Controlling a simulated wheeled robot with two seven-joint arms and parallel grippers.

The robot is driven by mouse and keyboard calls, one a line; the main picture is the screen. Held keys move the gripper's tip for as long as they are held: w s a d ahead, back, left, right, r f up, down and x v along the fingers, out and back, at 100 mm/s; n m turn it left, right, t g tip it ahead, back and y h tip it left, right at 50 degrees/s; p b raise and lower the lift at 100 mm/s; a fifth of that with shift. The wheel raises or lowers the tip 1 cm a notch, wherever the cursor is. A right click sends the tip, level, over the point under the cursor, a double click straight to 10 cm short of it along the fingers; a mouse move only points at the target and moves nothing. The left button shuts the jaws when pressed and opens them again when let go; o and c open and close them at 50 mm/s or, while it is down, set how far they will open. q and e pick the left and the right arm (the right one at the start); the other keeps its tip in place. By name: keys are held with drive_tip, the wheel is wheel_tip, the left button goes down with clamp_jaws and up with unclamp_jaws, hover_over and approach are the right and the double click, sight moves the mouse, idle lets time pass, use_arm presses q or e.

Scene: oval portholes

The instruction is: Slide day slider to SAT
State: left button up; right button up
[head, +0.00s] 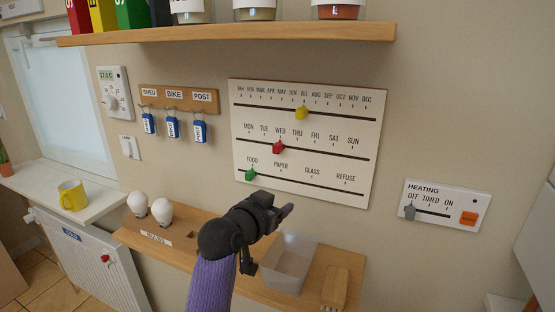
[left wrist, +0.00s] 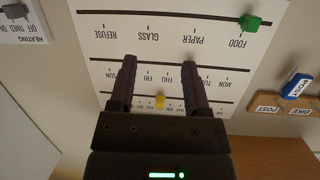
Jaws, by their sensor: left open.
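The white board (head: 345,184) on the wall carries three slider tracks. The red day slider (head: 278,147) sits on the middle track, just below WED. SAT is further right on the same row. My left gripper (head: 287,211) is open and empty, in front of and below the board in the head view. In the left wrist view the gripper (left wrist: 156,78) has its two fingers spread before the board, which appears upside down. There the red slider does not show; the right finger covers the WED area. My right gripper is in neither view.
A yellow month slider (head: 301,113) is near JUL, and a green slider (head: 250,175) is at FOOD. A wooden shelf (head: 230,33) juts out above the board. A heating panel (head: 447,205) is at right.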

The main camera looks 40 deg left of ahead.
sight(275, 150)
use_arm(q)
drive_tip(key=a+r+n+t+y, duration=0.2)
drive_tip(key=a+r, duration=0.4)
drive_tip(key=r, duration=0.1)
drive_tip(key=x, duration=1)
drive_tip(key=shift+w+d+f, duration=0.1)
drive_tip(key=shift+w+d, duration=0.1)
drive_tip(key=shift+d, duration=0.2)
clamp_jaws()
